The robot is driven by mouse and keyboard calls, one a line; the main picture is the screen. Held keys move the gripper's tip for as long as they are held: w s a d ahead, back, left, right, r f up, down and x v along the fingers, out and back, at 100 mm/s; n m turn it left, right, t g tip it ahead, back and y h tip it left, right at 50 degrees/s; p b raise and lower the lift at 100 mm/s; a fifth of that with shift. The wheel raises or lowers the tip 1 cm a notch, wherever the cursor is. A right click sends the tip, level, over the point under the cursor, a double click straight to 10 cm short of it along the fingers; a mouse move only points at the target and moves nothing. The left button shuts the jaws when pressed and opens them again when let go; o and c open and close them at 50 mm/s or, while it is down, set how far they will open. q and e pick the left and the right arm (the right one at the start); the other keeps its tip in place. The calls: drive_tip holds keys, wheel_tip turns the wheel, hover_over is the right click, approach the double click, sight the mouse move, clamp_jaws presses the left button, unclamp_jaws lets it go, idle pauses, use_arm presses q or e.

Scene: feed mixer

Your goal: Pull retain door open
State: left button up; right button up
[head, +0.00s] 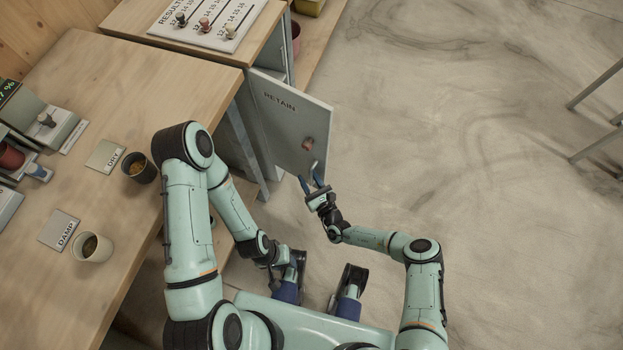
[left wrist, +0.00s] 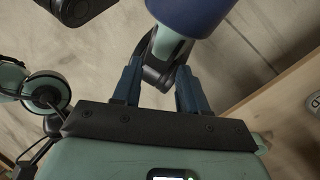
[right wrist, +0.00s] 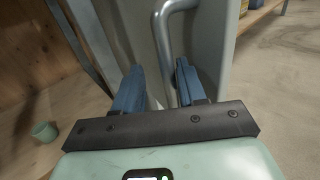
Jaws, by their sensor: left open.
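The grey retain door (head: 280,112), labelled RETAIN, stands swung out from the cabinet beside the table in the head view. A small reddish knob-like part (head: 307,144) shows on its face. My right gripper (head: 311,180) is at the door's near lower corner, fingers apart. In the right wrist view, a curved grey handle bar (right wrist: 161,40) runs down toward the space between the open fingers (right wrist: 158,88); contact cannot be told. The door panel (right wrist: 212,45) shows there too. My left gripper (left wrist: 158,88) is open and empty, low near my own base.
A wooden table (head: 95,110) on the left carries a DRY cup (head: 140,168), a DAMP cup (head: 93,247) and signs. A green cup (right wrist: 45,132) sits low at left in the right wrist view.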

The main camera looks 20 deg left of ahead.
drive_tip(key=shift+d+f, duration=0.1)
drive_tip(key=shift+d, duration=0.2)
drive_tip(key=shift+s+d, duration=0.2)
drive_tip(key=p+v, duration=0.2)
drive_tip(key=v, duration=1)
drive_tip(key=shift+s+p, duration=0.3)
drive_tip(key=shift+p, duration=0.05)
drive_tip(key=shift+d, duration=0.15)
